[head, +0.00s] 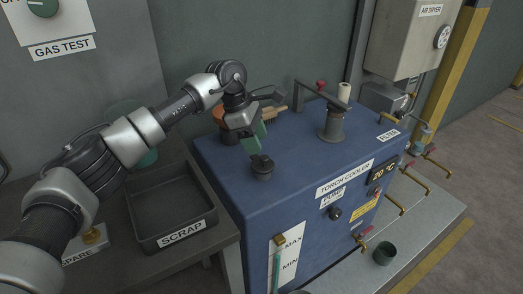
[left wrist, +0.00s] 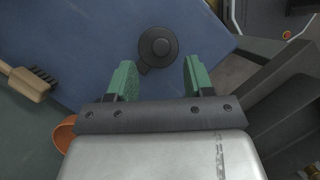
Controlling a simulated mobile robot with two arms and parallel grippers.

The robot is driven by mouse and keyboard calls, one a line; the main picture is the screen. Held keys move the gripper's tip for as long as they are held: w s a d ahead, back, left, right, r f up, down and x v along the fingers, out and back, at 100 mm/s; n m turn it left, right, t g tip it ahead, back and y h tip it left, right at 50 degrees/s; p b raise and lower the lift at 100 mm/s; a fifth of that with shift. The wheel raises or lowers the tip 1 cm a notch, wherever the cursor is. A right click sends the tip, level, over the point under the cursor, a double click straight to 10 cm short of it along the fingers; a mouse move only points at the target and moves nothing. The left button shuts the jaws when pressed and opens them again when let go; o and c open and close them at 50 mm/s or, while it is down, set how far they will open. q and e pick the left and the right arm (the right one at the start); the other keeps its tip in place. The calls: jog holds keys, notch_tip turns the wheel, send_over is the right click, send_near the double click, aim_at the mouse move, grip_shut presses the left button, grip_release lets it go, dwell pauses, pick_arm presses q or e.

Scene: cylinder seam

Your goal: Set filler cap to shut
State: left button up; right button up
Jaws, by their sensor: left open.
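The black filler cap (head: 262,166) stands on the blue top of the torch cooler (head: 290,157), near its front left corner. From above, in the left wrist view, the cap (left wrist: 158,46) is a dark disc with a round centre and a small tab at its lower left. I cannot tell from these views whether it is fully shut. My left gripper (head: 258,138) is open, with green finger pads, just above and behind the cap. In the left wrist view the cap lies beyond the gap between the fingertips (left wrist: 158,72), apart from both. My right gripper is not in view.
A wooden-handled brush (left wrist: 30,84) and an orange bowl (left wrist: 64,133) lie near the gripper. A grey post with a lever arm (head: 331,124) stands farther right on the cooler. The black scrap tray (head: 168,240) is at left. The cooler top right of the cap is clear.

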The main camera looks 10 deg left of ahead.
pick_arm(q)
jog(key=v, duration=0.6)
jog(key=shift+r, duration=0.1)
